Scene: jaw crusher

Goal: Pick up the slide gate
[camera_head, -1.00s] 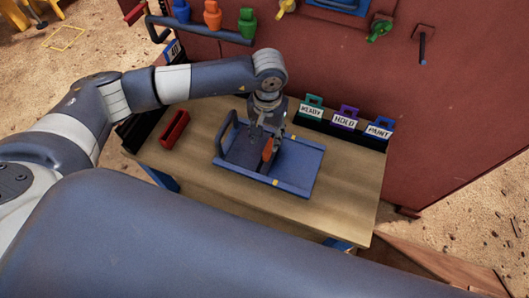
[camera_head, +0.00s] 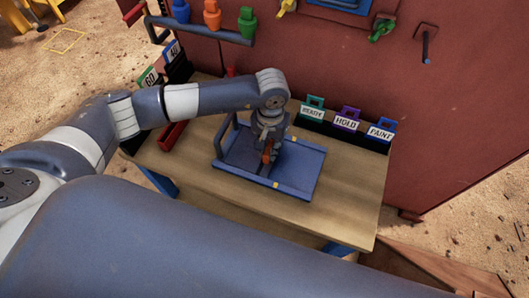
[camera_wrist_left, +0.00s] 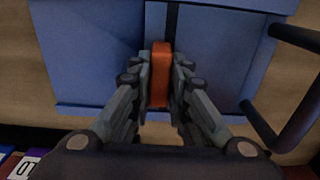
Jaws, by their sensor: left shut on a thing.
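The slide gate (camera_head: 301,170) is a flat blue panel assembly with low raised edges, lying on the wooden workbench. An orange grip (camera_wrist_left: 160,72) stands up from it, beside a dark slot; it also shows in the head view (camera_head: 267,151). A dark bar handle (camera_wrist_left: 292,110) rises from one end of the assembly, on the left in the head view. My left gripper (camera_head: 267,143) points down over the panel. In the left wrist view its two fingers (camera_wrist_left: 160,88) are shut on the orange grip from both sides. My right gripper is not in view.
The workbench (camera_head: 345,205) is clear at right. Signs reading READY (camera_head: 313,108), HOLD (camera_head: 346,119) and PAINT (camera_head: 381,130) stand along its back edge. A red tray (camera_head: 174,134) lies at left, partly behind my arm. A red machine wall (camera_head: 450,120) rises behind.

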